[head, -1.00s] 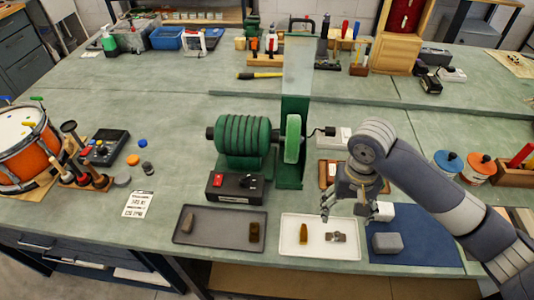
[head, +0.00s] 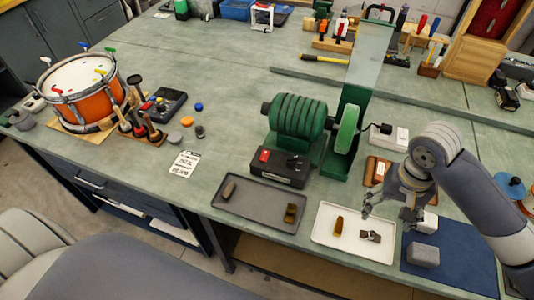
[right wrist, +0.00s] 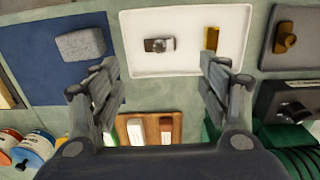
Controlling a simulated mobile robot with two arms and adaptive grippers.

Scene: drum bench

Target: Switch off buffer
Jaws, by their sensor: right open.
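The buffer (head: 297,116) is a green ribbed motor with a pale green wheel (head: 346,129) on its right, standing on the bench. In front of it is a black control box (head: 280,168) with a red switch (head: 265,156) and a dark knob (head: 295,162). In the right wrist view, part of the box (right wrist: 287,100) shows at the right edge. My right gripper (head: 380,210) is open and empty above the white tray (head: 330,248), right of the control box. The tray also shows between its fingers in the wrist view (right wrist: 180,68). My left gripper is out of view.
A grey tray (head: 250,207) lies in front of the control box. A blue mat (head: 447,268) with a grey block (head: 423,255) lies right of the white tray. An orange drum (head: 88,91) stands at the left.

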